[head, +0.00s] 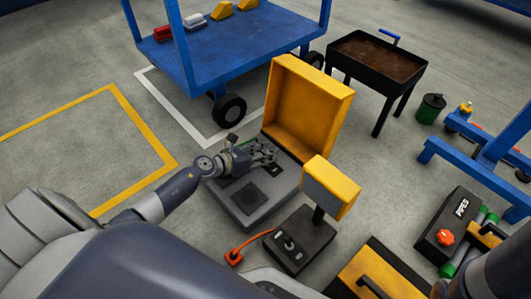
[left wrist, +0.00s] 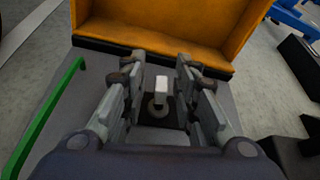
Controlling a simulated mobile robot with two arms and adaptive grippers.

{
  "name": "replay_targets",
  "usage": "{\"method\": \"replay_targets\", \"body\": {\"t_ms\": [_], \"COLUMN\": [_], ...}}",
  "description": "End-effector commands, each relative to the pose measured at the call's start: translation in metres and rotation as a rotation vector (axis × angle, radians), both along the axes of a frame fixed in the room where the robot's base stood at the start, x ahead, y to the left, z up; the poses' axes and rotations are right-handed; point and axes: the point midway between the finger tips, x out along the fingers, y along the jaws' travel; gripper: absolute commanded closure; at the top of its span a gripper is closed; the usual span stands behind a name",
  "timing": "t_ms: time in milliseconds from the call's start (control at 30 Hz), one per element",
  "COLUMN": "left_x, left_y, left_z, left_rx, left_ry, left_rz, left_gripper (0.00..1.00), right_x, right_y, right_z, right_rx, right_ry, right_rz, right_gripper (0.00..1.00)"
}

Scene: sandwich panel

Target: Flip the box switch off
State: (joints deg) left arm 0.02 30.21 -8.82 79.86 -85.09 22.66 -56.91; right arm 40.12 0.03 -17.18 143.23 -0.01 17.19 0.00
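The grey box (head: 228,204) stands on the floor with its yellow lid (head: 312,105) raised. The lid also shows in the left wrist view (left wrist: 160,22). The box switch (left wrist: 161,92), a pale upright lever on a round base and dark plate, stands on the grey top near the lid. My left gripper (head: 266,155) is over the far part of the box top. In the left wrist view its fingers (left wrist: 160,98) are apart, one on each side of the lever, with gaps; I see no contact. My right gripper is out of view.
A green bar (left wrist: 43,118) runs along the box's left side. A black control box (head: 300,254) with a small stick and a yellow-backed panel (head: 331,187) stand at the front right. A blue cart (head: 235,50) is behind the box; a black tray stand (head: 378,62) is at back right.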

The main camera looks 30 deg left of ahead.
Motion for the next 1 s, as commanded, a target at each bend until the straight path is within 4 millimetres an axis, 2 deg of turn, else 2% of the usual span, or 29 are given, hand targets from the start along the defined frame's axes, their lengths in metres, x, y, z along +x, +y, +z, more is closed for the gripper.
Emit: {"method": "replay_targets", "body": {"t_ms": [367, 467, 800, 1000], "left_x": [-0.005, -0.015, -0.07, -0.092], "left_y": [0.002, 0.006, 0.031, 0.041], "left_z": [0.001, 0.005, 0.029, 0.039], "left_rx": [0.003, 0.005, 0.003, 0.002], "left_ry": [0.0, 0.001, 0.003, 0.002], "left_rz": [-0.001, -0.003, -0.003, -0.001], "left_gripper": [0.7, 0.7, 0.7, 0.7], "right_x": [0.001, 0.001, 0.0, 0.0], "right_y": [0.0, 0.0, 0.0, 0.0], "right_z": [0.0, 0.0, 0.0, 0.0], "right_rx": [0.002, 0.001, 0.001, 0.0], "right_ry": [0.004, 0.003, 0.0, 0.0], "right_rz": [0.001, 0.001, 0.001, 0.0], "right_gripper": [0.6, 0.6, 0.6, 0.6]}}
